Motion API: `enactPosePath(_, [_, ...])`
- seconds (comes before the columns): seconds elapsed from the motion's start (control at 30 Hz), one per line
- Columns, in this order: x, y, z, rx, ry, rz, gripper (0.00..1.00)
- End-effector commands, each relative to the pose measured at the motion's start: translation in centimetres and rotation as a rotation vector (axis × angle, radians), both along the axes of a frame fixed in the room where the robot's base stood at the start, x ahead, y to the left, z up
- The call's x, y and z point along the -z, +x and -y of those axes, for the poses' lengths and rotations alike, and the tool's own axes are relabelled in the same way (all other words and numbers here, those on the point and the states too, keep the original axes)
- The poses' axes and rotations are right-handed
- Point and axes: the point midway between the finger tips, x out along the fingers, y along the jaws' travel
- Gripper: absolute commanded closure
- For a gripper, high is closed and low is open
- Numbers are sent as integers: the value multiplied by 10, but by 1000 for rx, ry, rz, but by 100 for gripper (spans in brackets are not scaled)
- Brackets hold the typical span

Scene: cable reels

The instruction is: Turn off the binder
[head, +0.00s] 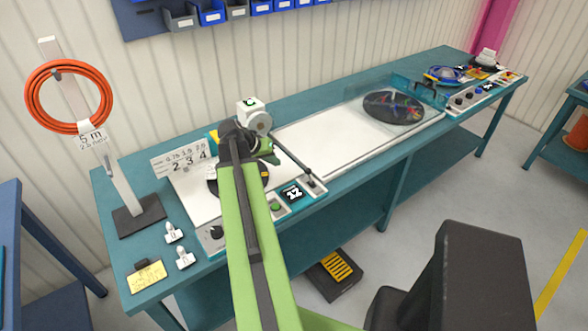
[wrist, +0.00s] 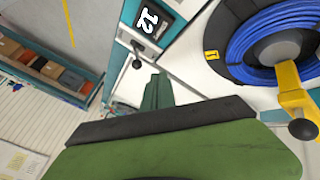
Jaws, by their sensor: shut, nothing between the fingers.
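My gripper (head: 270,157) is shut and empty above the left workstation on the teal bench. In the wrist view its dark green fingers (wrist: 157,88) are together, and in the picture their tips lie close to a small black-knobbed lever (wrist: 137,63); I cannot tell whether they touch. A black knob (head: 216,232) sits at the panel's left end. At the bench's far right is another control panel (head: 478,96) with several knobs. No label readable here names the binder.
A reel of blue cable (wrist: 265,35) with a yellow crank (wrist: 295,95) is beside my gripper. An orange coil (head: 32,100) hangs on a stand at left. A black disc (head: 393,107) lies farther right. A pedal (head: 335,273) is on the floor.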

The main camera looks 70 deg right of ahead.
Motion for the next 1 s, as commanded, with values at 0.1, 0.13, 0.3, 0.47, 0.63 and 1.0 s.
enactPosePath(0.1, [15,-3,6,1,1,0,100])
enactPosePath(0.13, [20,-4,9,1,1,0,100])
enactPosePath(0.3, [52,-14,28,1,0,1,100])
enactPosePath(0.47, [80,-24,46,0,1,1,100])
enactPosePath(0.63, [78,-47,58,1,1,1,100])
enactPosePath(1.0, [77,-65,66,-4,1,0,100])
